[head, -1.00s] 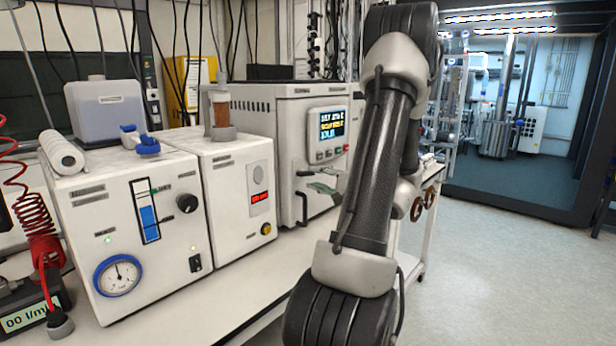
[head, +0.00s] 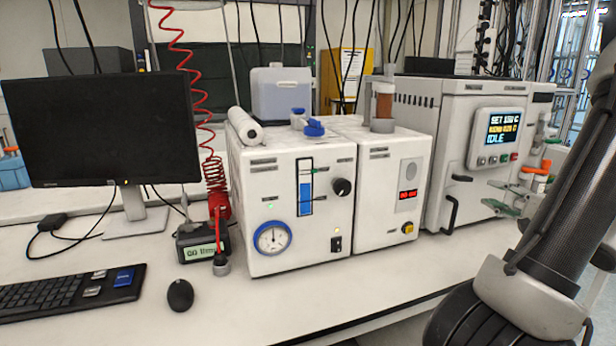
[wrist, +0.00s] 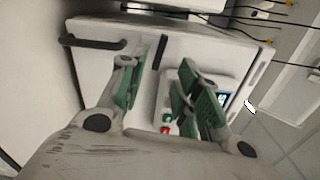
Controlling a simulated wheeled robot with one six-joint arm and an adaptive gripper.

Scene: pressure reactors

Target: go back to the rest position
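My gripper (wrist: 165,80) shows in the wrist view with its two green-padded fingers spread apart and nothing between them. Behind the fingers are the white front, dark handle, and small screen of a boxy white instrument. In the head view, my gripper (head: 508,198) is partly visible at the right, in front of that white instrument (head: 462,150), whose display reads IDLE. My dark arm crosses the lower right corner of the head view and hides part of the bench there. I cannot tell whether the fingers touch the instrument.
On the bench stand a white unit with a gauge (head: 290,210), a monitor (head: 105,130), a keyboard (head: 70,292), a mouse (head: 180,296) and a small meter (head: 198,240) by a red coiled hose (head: 213,175). Bare bench top lies along the front edge.

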